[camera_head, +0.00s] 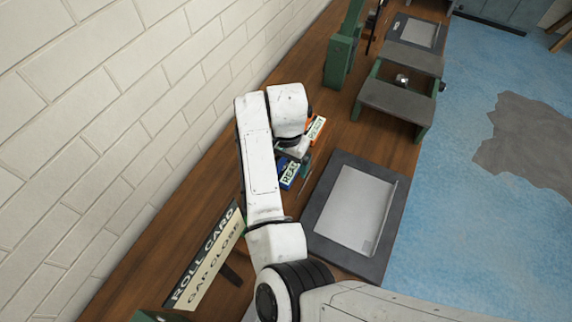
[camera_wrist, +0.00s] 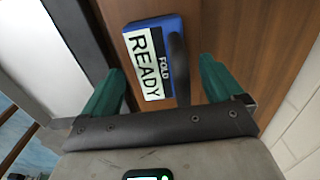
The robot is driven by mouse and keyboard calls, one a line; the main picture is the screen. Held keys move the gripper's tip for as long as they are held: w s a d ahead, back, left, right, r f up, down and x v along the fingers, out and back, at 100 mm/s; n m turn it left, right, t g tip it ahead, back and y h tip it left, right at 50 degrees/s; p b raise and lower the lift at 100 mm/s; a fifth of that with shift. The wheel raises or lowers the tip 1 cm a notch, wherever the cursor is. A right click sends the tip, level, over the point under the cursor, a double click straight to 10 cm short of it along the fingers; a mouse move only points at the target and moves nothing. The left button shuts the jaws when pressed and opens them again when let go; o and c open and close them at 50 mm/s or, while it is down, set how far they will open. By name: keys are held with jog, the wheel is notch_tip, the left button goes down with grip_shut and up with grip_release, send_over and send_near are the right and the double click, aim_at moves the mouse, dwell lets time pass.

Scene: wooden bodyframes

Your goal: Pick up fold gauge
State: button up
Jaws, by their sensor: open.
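A blue block (camera_wrist: 172,24) with a white label reading FOLD READY lies on the wooden bench in the wrist view. It also shows in the head view (camera_head: 288,173), partly hidden by my arm. The label names fold, but no part is plainly marked as the gauge. A narrow dark strip (camera_wrist: 180,72) crosses the block's right edge; I cannot tell whether it belongs to the block. My gripper (camera_wrist: 163,68) is open, its two green fingers apart, with the block and strip showing between them. I cannot tell the height of the fingers above the bench.
An orange block (camera_head: 316,129) labelled READY lies just beyond. A dark-framed tray (camera_head: 332,170) with a pale sheet is to the right. A ROLL CARD sign (camera_head: 207,257) stands left, by the white brick wall (camera_head: 110,110). Green-legged stands (camera_head: 396,101) are farther along the bench.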

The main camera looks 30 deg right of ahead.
jog(key=shift+f, duration=0.65)
jog(key=shift+c, duration=0.4)
jog(key=c, duration=1.2)
